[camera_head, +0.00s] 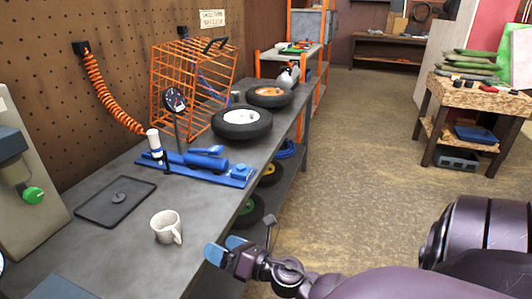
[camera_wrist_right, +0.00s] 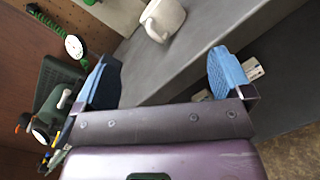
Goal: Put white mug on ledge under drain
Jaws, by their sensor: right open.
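The white mug (camera_head: 165,227) stands upright on the grey workbench (camera_head: 95,238), near its front edge, with its handle towards the lower right. It also shows at the top of the right wrist view (camera_wrist_right: 166,16). My right gripper (camera_head: 225,250) is open and empty at the bench's front edge, to the right of the mug and apart from it. In the right wrist view its two blue fingers (camera_wrist_right: 163,62) are spread wide, with the mug beyond them. My left gripper is not in view. I cannot make out a drain or its ledge for certain.
A flat black tray (camera_head: 116,203) lies behind the mug. A blue tool stand (camera_head: 210,170), an orange wire cage (camera_head: 190,85) and two wheels (camera_head: 242,122) stand farther back. A machine with a green knob (camera_head: 33,195) is at left.

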